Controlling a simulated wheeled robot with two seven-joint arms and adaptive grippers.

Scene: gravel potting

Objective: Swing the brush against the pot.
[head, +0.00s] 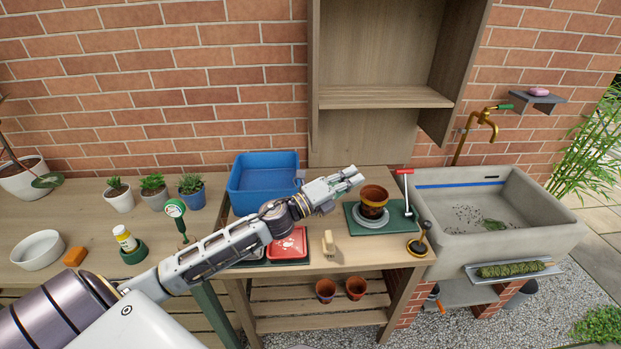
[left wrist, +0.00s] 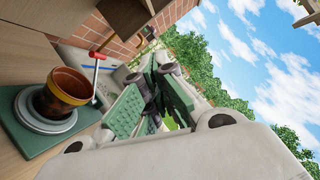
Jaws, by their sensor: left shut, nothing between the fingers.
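The terracotta pot (head: 374,197) with a yellowish band stands upright on a grey saucer (head: 356,222) on a green mat (head: 402,232). It also shows at the left of the left wrist view (left wrist: 70,84). My left gripper (head: 356,174) is shut and empty, above and just left of the pot, apart from it. Its green-padded fingers fill the middle of the left wrist view (left wrist: 152,108). A small pale wooden piece (head: 328,244), perhaps the brush, is on the bench left of the mat; it is too small to be sure. My right gripper is out of view.
A red-handled tool (head: 406,188) stands at the mat's right edge, and a black-handled tool with a brass base (head: 421,243) stands at the bench corner. A blue tub (head: 262,202) and red tray (head: 290,246) are left. A stone sink (head: 500,248) adjoins the bench.

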